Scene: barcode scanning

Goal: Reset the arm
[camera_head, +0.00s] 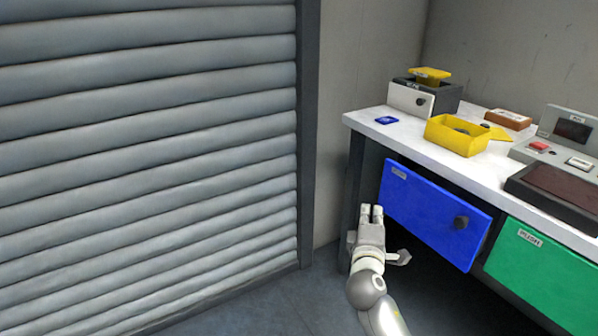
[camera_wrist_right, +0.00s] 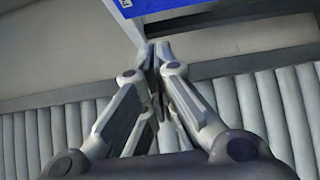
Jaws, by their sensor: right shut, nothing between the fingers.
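My right gripper (camera_head: 371,212) is in front of the counter's left end, below the white top and beside the blue drawer (camera_head: 432,214). In the right wrist view my right gripper (camera_wrist_right: 155,50) has its fingers together with nothing between them. A piece of the blue drawer (camera_wrist_right: 150,6) shows at the top of that view. My left gripper is in neither view.
The white counter (camera_head: 404,136) carries a blue card (camera_head: 387,120), a white-fronted box (camera_head: 411,101), a yellow open box (camera_head: 457,143) and a scanner machine (camera_head: 560,190). A green drawer (camera_head: 545,272) is at lower right. A grey roller shutter (camera_head: 150,150) fills the left. Floor between is clear.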

